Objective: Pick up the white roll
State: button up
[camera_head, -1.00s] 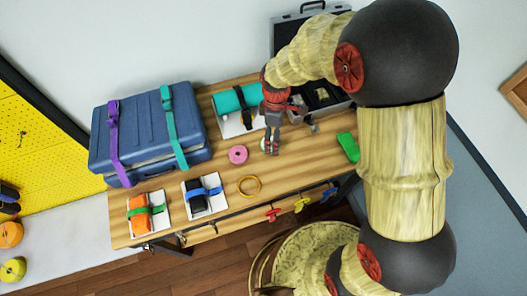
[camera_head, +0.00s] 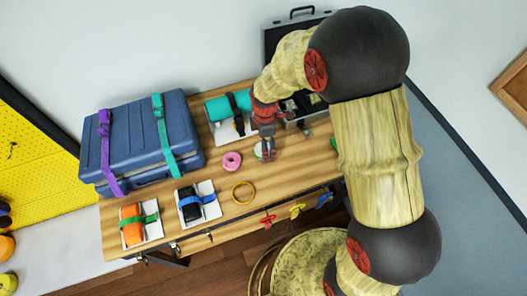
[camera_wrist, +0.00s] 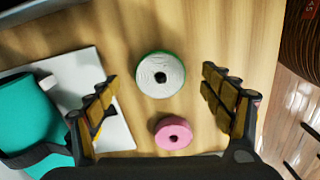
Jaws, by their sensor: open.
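The white roll (camera_wrist: 160,75) lies flat on the wooden table in the wrist view, with a dark centre hole and a green rim at its far edge. In the head view the white roll (camera_head: 259,151) is mostly hidden behind my gripper (camera_head: 267,150). In the wrist view my gripper (camera_wrist: 168,108) is open and empty. Its fingers are on either side of the line to the roll, and the roll shows between and beyond them. I cannot tell the height above the table.
A pink roll (camera_wrist: 173,133) lies close to the white one; it also shows in the head view (camera_head: 231,161). A teal roll (camera_wrist: 30,112) rests on a white tray (camera_wrist: 85,72) to the left. A blue suitcase (camera_head: 128,133) and a yellow ring (camera_head: 243,192) are on the table (camera_head: 285,178).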

notch_tip(320, 180, down, 2)
jog(key=shift+c, duration=0.4)
jog(key=c, duration=0.7)
